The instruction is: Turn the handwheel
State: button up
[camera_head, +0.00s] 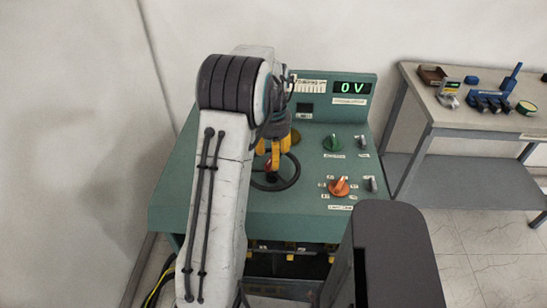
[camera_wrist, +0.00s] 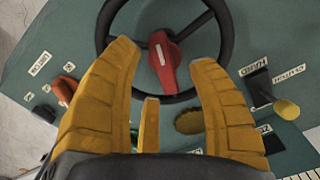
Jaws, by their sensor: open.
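The handwheel (camera_head: 290,184) is a black ring with spokes on the sloping green panel. In the wrist view, the handwheel (camera_wrist: 228,45) fills the top middle, partly cut off by the frame edge, with a red knob (camera_wrist: 164,62) at its hub. My gripper (camera_head: 268,163) has yellow fingers and is above the far part of the wheel in the head view. In the wrist view, my gripper (camera_wrist: 160,70) is open, its fingers spread to either side of the red knob with nothing held. Whether a finger touches the wheel, I cannot tell. My arm hides part of the panel.
The green console (camera_head: 220,195) carries a display reading 0 V (camera_head: 352,88), a green knob (camera_head: 333,142) and an orange knob (camera_head: 340,186) right of the wheel. A side table (camera_head: 450,110) with tools stands at right. A wall is at left.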

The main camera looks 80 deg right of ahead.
jog(key=shift+f, duration=0.95)
jog(key=shift+o, duration=0.3)
grip_shut()
